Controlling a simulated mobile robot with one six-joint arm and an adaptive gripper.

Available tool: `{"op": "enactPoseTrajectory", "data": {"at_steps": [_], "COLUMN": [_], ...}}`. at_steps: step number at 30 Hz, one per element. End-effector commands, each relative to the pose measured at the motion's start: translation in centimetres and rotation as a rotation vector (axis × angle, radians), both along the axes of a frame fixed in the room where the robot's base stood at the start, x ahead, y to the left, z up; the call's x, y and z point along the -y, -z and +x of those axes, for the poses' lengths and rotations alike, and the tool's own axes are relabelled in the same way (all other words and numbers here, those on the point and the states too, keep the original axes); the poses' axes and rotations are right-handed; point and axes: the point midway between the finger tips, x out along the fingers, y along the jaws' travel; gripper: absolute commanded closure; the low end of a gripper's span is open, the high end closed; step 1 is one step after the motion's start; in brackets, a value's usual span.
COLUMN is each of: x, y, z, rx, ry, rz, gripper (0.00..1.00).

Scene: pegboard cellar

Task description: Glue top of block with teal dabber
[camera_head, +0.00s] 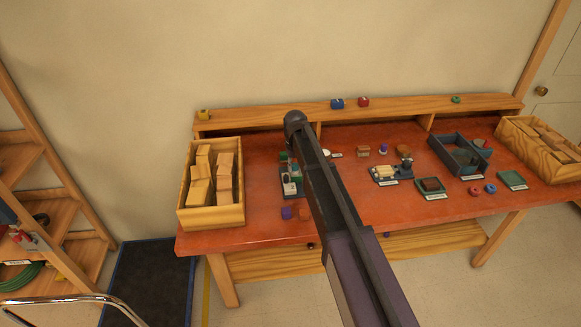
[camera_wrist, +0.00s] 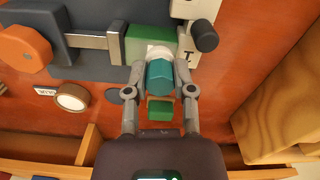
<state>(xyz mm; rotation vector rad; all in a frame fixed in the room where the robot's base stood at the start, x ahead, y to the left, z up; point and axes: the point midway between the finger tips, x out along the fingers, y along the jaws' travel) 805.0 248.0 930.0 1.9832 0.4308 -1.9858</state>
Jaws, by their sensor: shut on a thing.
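In the wrist view my gripper (camera_wrist: 160,74) is shut on a teal dabber (camera_wrist: 158,77), with its fingers on both sides of it. The dabber's white end (camera_wrist: 159,50) is beside the edge of a green block (camera_wrist: 150,39); I cannot tell whether they touch. The block sits against a grey metal bar of a dark clamp-like fixture (camera_wrist: 70,30). A smaller green piece (camera_wrist: 160,109) shows between the fingers, below the dabber.
A wooden crate of blocks (camera_head: 236,214) stands at the table's left end, another (camera_head: 528,152) at the right. A dark tray (camera_head: 438,155) and several small items lie right of my arm. An orange knob (camera_wrist: 25,47) and a round white-topped item (camera_wrist: 72,97) are near the fixture.

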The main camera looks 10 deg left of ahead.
Motion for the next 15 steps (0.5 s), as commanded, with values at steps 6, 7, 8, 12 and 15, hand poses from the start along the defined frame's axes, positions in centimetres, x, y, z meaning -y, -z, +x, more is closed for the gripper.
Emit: {"op": "enactPoseTrajectory", "data": {"at_steps": [6,7,8,12,15], "x": [0.92,0.94,0.95,0.95,0.94], "y": [-0.07,-0.07,-0.06,-0.06,-0.06], "z": [0.23,0.24,0.25,0.25,0.24], "rx": [0.0,0.0,0.0,0.0,0.0], "ry": [0.001,0.001,0.0,0.0,0.0], "rz": [0.0,0.0,0.0,0.0,0.0], "gripper": [1.0,1.0,1.0,1.0,1.0]}}
